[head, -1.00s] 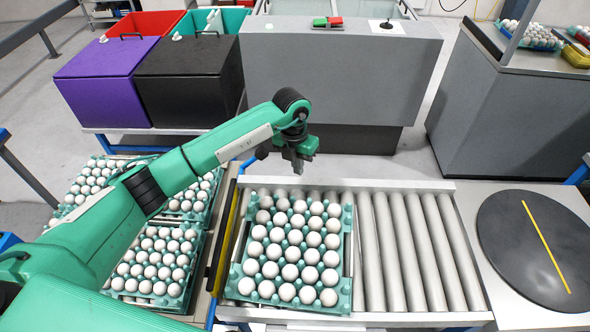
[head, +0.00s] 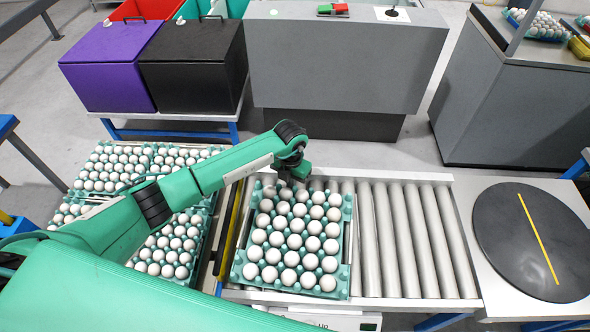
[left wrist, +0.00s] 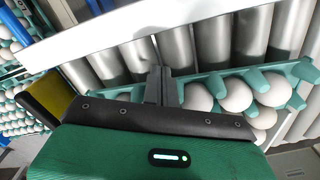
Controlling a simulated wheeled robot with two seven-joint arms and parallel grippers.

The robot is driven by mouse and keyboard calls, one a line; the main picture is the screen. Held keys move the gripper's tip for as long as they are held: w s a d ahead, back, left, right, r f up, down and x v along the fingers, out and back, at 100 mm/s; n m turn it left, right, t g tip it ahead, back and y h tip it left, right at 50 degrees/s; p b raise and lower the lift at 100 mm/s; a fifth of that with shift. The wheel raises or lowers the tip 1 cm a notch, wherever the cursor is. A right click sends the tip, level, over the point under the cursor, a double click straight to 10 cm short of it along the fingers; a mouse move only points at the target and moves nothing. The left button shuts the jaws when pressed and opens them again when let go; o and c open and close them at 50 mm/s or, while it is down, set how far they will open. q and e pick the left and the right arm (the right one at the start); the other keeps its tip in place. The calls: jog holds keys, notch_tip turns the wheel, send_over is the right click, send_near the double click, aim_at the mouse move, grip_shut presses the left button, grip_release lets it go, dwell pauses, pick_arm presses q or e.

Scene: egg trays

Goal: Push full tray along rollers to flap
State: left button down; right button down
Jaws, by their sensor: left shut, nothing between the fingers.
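The full tray (head: 346,284) is teal and filled with white eggs. It lies flat on the left part of the metal rollers (head: 405,240); its near-back edge also shows in the left wrist view (left wrist: 297,70). My left gripper (head: 292,182) is shut and empty, low at the tray's back edge. In the left wrist view its fingertips (left wrist: 158,72) are over the rollers beside the tray's rim; I cannot tell whether they touch it. A black-and-yellow strip (head: 231,235), perhaps the flap, stands at the rollers' left end. My right gripper is out of view.
Several egg trays (head: 160,265) lie left of the rollers, partly hidden by my left arm. A black disc with a yellow line (head: 530,240) lies at the right. Bare rollers lie between disc and tray. A grey cabinet (head: 345,60) stands behind.

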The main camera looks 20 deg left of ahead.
pick_arm(q)
jog(key=shift+s, duration=0.15)
jog(key=shift+s+a, duration=0.25)
jog(key=shift+s, duration=0.65)
